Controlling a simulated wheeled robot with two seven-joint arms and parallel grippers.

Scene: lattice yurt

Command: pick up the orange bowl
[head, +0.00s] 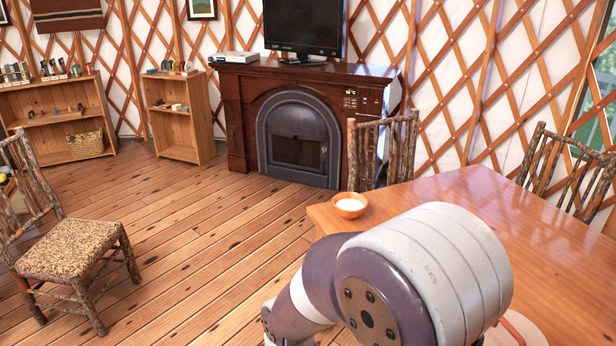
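The orange bowl (341,207) is small and round, with something white inside. It sits upright near the far left corner of the wooden table (470,203) in the head view. One of my arms, grey and white, comes in from the bottom and covers part of the table close in front of the bowl. No gripper shows in the view, so I cannot see the fingers of either one.
A log chair (388,150) stands behind the table by the bowl, and another (565,165) at the far right. A chair with a patterned seat (70,248) stands at left. A fireplace (298,135) and shelves line the wall. The floor between is clear.

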